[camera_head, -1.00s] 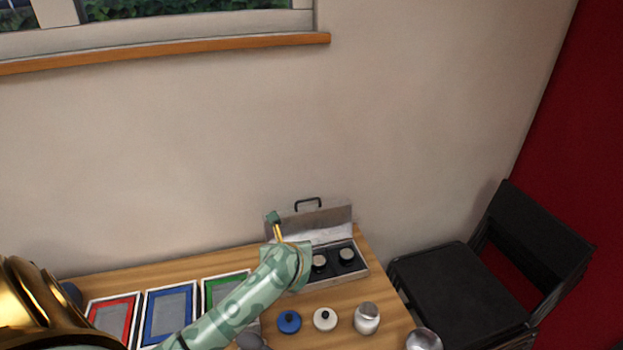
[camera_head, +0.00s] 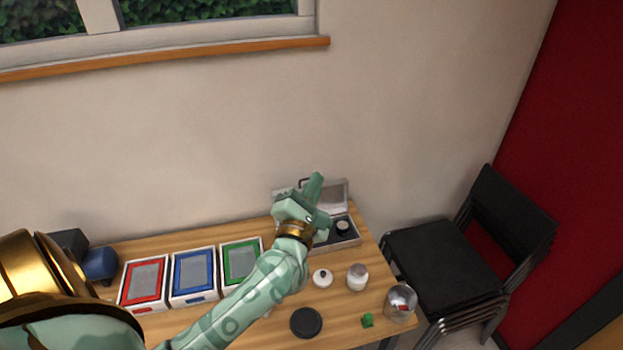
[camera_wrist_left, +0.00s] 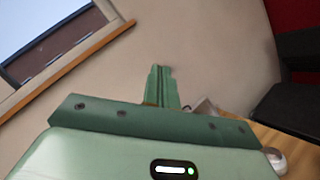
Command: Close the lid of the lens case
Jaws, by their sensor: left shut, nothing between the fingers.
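The lens case (camera_head: 345,243) stands at the back right of the wooden table, near the wall. Its lid (camera_head: 335,194) is up, with a grey inside and a dark handle at the top. A round black lens (camera_head: 342,227) shows inside the case. My left gripper (camera_head: 314,184) is in front of the lid in the head view and covers the middle and left of the case. Its fingers are together and empty; they also show in the left wrist view (camera_wrist_left: 160,86). I cannot tell whether they touch the lid. My right gripper is not in view.
Red (camera_head: 145,282), blue (camera_head: 194,275) and green (camera_head: 241,262) framed trays lie left of my arm. A white knobbed lid (camera_head: 322,278), a jar (camera_head: 357,277), a metal cup (camera_head: 401,302), a black disc (camera_head: 306,322) and a green cube (camera_head: 367,320) are nearer. Black chairs (camera_head: 445,262) stand right.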

